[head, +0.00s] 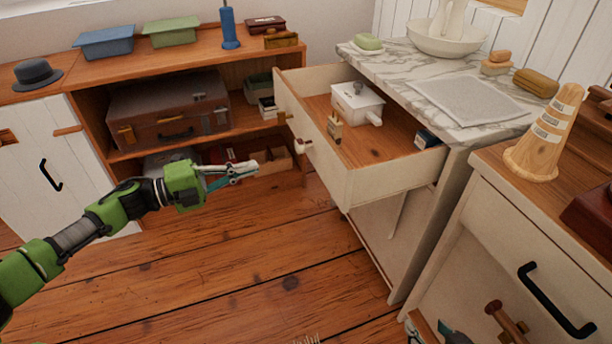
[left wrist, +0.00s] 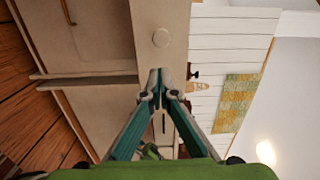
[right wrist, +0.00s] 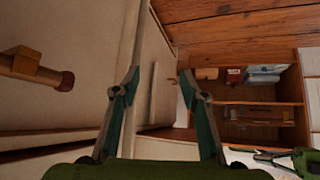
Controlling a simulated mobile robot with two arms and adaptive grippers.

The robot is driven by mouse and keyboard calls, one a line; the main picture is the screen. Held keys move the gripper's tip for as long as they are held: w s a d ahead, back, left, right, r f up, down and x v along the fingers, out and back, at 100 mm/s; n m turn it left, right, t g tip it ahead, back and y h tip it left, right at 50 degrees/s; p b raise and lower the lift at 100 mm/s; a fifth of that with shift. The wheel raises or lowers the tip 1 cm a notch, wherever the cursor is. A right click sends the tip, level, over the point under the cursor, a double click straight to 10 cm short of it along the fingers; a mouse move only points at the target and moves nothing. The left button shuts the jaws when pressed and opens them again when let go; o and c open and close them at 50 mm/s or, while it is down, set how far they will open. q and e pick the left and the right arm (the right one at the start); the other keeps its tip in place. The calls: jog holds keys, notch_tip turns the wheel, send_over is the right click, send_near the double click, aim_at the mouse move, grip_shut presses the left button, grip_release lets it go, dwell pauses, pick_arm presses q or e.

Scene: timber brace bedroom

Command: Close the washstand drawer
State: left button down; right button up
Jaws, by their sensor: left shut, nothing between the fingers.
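The washstand (head: 378,225) has a grey-veined marble top, and its cream drawer (head: 332,172) stands pulled well out. A white lidded box (head: 352,104), a small wooden item (head: 334,128) and a dark blue item (head: 427,139) are in the drawer. My left gripper (head: 256,170) is shut and empty, to the left of the drawer front and apart from it. In the left wrist view, its closed fingertips (left wrist: 158,76) point towards a pale panel with a round knob (left wrist: 161,38). My right gripper (right wrist: 160,76) is open and empty; only bits of it show at the head view's bottom edge.
A wooden shelf unit (head: 255,62) with a brown suitcase (head: 168,108) stands behind my left arm. A cabinet with a black handle (head: 555,302) stands at the right, bearing a wooden cone (head: 545,135). Plank floor (head: 250,270) is clear before the drawer.

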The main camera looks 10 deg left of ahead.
aim_at(318, 153)
pick_arm(q)
jog(key=shift+m+g, duration=0.3)
jog(key=shift+m, duration=0.1)
jog(key=x, duration=0.4)
jog(key=b+x, duration=0.1)
jog(key=x, duration=0.8)
jog(key=shift+s+d+r+b, duration=0.3)
jog(key=shift+d, duration=0.05)
jog(key=shift+w+d, duration=0.2)
jog(key=shift+d, duration=0.15)
pick_arm(e)
jog(key=w+a+r+t+y, duration=0.1)
jog(key=w+a+r+t, duration=0.1)
jog(key=w+r+t, duration=0.2)
jog(key=shift+w+a+r, duration=0.15)
jog(key=shift+w+r, duration=0.6)
jog(key=shift+r, duration=0.8)
pick_arm(q)
jog(key=shift+w+d, duration=0.1)
jog(key=shift+d, duration=0.05)
pick_arm(e)
jog(key=shift+f, duration=0.1)
